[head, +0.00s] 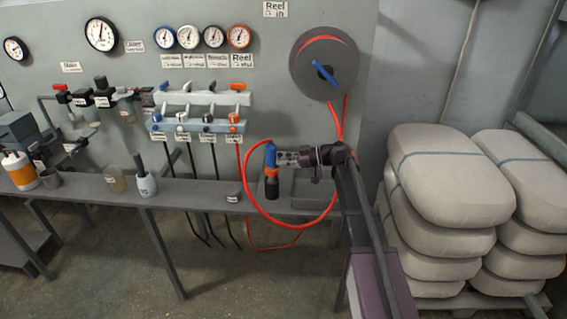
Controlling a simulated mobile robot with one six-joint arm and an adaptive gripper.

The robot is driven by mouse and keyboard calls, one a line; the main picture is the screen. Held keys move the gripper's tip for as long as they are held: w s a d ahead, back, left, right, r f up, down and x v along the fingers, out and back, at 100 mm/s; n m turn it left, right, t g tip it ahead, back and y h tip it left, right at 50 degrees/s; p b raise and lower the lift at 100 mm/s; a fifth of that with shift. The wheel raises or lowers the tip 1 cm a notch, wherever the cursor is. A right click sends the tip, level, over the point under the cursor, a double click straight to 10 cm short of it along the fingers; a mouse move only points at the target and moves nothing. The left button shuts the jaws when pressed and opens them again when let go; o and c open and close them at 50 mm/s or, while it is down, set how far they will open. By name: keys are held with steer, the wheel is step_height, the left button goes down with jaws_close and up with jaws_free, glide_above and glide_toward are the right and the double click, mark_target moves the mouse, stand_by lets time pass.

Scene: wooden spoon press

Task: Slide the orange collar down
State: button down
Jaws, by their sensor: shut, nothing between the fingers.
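The orange collar (276,175) sits around an upright tool with a blue upper body (270,154) and a black lower end (272,189). The tool stands at the bench's right part, in front of the grey wall. My gripper (281,158) reaches in from the right and is shut. Its fingertips are beside the blue body, just above the collar. I cannot tell whether they touch the tool. The collar's right side is close under the fingers.
An orange hose (247,190) loops around the tool and up to a wall reel (302,72) with a blue handle. Stacked pale sacks (445,180) fill the right.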

steer(key=shift+f, duration=0.1)
stand_by(0.3)
step_height(320, 180, down, 2)
steer(key=shift+f+b, duration=0.1)
steer(key=shift+b, duration=1)
steer(key=d+r+p, duration=0.6)
steer(key=d, duration=0.3)
steer(key=shift+s+d+r, duration=0.15)
steer(key=shift+d+r, duration=0.1)
steer(key=shift+d, duration=0.1)
stand_by(0.4)
